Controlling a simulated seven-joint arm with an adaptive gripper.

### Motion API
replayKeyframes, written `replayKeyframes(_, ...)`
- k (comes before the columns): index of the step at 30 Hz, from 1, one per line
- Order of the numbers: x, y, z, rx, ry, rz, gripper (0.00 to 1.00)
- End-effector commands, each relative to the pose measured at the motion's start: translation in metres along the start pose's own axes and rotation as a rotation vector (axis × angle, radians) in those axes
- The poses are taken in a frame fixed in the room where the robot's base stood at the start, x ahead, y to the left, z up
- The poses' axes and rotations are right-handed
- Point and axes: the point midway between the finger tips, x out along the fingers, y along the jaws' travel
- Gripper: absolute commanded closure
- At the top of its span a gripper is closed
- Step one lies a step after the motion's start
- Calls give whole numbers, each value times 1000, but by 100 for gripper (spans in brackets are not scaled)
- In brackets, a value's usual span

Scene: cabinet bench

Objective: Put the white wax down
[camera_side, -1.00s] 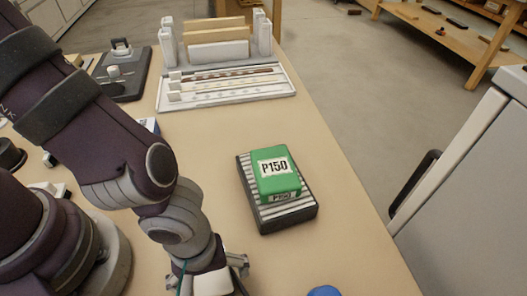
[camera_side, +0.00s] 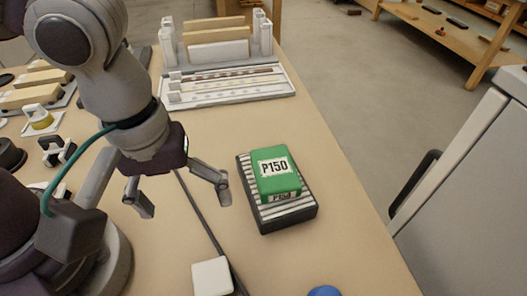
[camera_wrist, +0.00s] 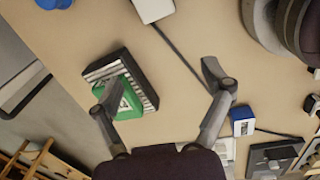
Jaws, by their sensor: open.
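A white block (camera_side: 212,277), which looks like the white wax, rests on the tan table near the bottom of the side view. It also shows at the top edge of the wrist view (camera_wrist: 153,10). My gripper (camera_side: 184,198) is open, with its two fingers spread wide and nothing between them. It hangs above the table, behind and apart from the white block. In the wrist view the open fingers (camera_wrist: 155,80) have bare table and part of a dark line between them.
A green P150 block (camera_side: 276,175) sits on a black striped base (camera_side: 290,215) right of my gripper. A blue object (camera_side: 323,291) is at the bottom edge. A white rack (camera_side: 225,90) stands at the back. A dark line (camera_side: 200,220) crosses the table.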

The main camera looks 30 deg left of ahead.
Motion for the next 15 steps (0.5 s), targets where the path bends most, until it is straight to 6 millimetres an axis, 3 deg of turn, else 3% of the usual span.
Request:
replayKeyframes(1, -16, -4, -28, 63, 34, 61, 20)
replayKeyframes(3, -36, -20, -64, 218, 108, 122, 20)
replayKeyframes(6, -58, -50, -98, 428, 236, 157, 20)
replayKeyframes(10, -73, -80, -118, 625, 368, 136, 20)
replayKeyframes(12, -76, -88, -122, 684, 405, 121, 15)
replayKeyframes(15, -77, -92, -123, 719, 420, 111, 15)
